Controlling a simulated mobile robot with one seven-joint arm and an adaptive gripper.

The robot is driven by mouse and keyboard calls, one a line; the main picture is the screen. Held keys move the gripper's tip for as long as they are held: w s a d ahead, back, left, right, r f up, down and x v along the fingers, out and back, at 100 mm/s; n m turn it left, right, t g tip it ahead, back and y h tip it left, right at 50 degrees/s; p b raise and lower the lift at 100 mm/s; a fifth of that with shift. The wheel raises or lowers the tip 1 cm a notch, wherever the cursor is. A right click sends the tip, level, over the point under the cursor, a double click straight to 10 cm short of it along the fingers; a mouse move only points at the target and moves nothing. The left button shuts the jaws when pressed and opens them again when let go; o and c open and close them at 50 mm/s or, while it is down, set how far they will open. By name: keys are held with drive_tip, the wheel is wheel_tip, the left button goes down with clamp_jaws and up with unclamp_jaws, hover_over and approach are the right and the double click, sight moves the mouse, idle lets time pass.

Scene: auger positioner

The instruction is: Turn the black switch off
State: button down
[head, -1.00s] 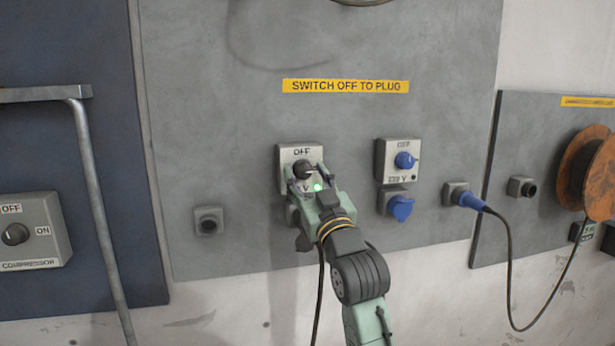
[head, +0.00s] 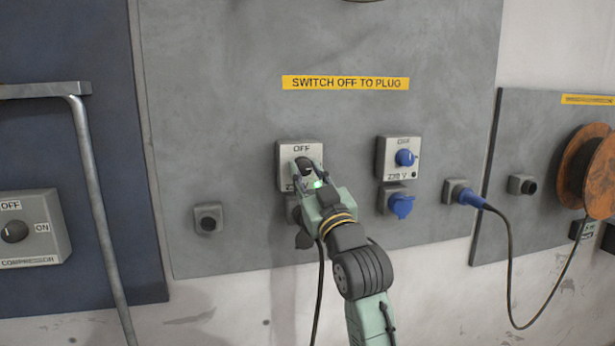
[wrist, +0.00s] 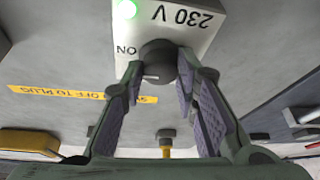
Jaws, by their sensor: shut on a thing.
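The black switch is a round dark knob (wrist: 158,55) on a light grey box (head: 286,152) marked OFF at the top. The wrist view shows an ON mark, a 230 V label and a lit green lamp (wrist: 127,9) on this box. My gripper (head: 308,166) is at the box, with its fingers on either side of the knob and shut on it; the wrist view also shows my gripper (wrist: 161,68) around the knob. A small pale mark shows on the knob, but which way the knob points is hard to tell. My fingers partly hide it in the head view.
A second switch box with a blue knob (head: 404,157) is to the right, with a blue socket (head: 400,205) below it. A blue plug (head: 471,199) with a cable is further right. A compressor switch box (head: 30,230) and a bent metal pipe (head: 100,215) are at left.

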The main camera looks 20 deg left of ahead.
drive_tip(key=n+g+y+b, duration=0.1)
drive_tip(key=n+g+b, duration=0.1)
drive_tip(key=n, duration=0.3)
drive_tip(key=shift+d+f+b, duration=0.1)
drive_tip(key=shift+d+b, duration=0.05)
drive_tip(key=shift+b, duration=0.7)
drive_tip(key=n+g+b, duration=0.1)
drive_tip(key=n, duration=0.2)
drive_tip(key=n+g+b, duration=0.1)
drive_tip(key=n, duration=0.1)
drive_tip(key=shift+w+r+n+g+y, duration=0.1)
drive_tip(key=shift+r+n+g+y, duration=0.1)
drive_tip(key=shift+n+g+y, duration=0.15)
drive_tip(key=n, duration=0.1)
drive_tip(key=n+g, duration=0.1)
drive_tip(key=n, duration=0.1)
drive_tip(key=n+g, duration=0.1)
drive_tip(key=n, duration=0.1)
drive_tip(key=shift+r, duration=0.25)
drive_tip(key=n+g+h+p, duration=0.1)
drive_tip(key=n+h+p, duration=0.1)
drive_tip(key=n, duration=0.2)
drive_tip(key=shift+n, duration=0.35)
drive_tip(key=c, duration=1.2)
unclamp_jaws()
drive_tip(key=shift+c, duration=0.2)
